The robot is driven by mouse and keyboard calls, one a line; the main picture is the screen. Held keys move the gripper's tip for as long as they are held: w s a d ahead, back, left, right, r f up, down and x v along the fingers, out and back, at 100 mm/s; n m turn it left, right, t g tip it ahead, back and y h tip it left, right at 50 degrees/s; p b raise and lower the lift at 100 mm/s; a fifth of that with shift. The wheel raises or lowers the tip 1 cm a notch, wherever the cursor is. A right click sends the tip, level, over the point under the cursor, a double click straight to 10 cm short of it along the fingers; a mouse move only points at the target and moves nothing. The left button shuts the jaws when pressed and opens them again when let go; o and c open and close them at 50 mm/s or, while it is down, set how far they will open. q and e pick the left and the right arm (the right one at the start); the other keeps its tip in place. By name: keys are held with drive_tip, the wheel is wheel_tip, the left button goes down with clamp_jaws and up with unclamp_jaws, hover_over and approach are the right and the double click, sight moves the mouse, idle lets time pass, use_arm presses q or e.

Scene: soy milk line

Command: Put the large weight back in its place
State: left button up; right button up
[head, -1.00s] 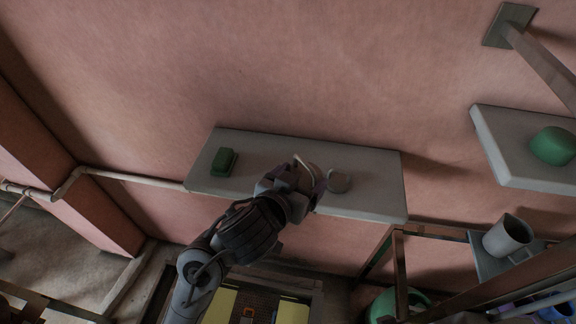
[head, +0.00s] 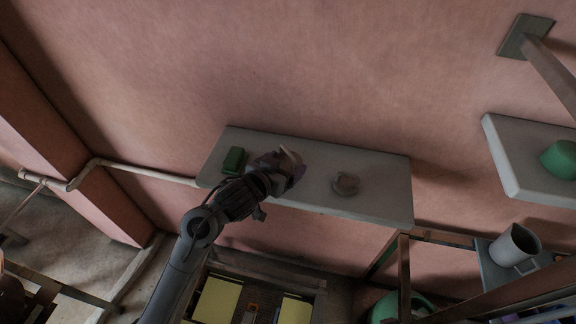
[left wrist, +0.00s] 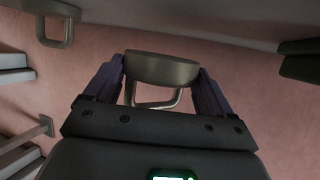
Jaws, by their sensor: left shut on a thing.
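My left gripper (head: 284,170) is over the pale wall shelf (head: 385,191), between a green block and a second weight. In the left wrist view the gripper (left wrist: 162,85) is shut on a dull metal weight (left wrist: 162,69) with a loop handle, its body between the two fingers. In the head view only the weight's pale handle (head: 290,157) shows clearly; the gripper hides most of the rest. The second weight (head: 345,183) stands on the shelf to the right; it also shows in the left wrist view (left wrist: 55,22). I cannot tell whether the held weight touches the shelf.
The green block (head: 233,160) is close on the left of my gripper. A pipe (head: 140,170) runs along the wall to the left. A grey mug (head: 513,246) and another shelf (head: 510,165) with a green object are at the right. The shelf's right end is clear.

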use_arm(q)
drive_tip(key=shift+f+p, duration=0.35)
drive_tip(key=shift+f, duration=1.45)
drive_tip(key=shift+f, duration=0.2)
drive_tip(key=o, duration=1.9)
drive_tip(key=shift+f, duration=0.15)
drive_tip(key=shift+c, duration=0.2)
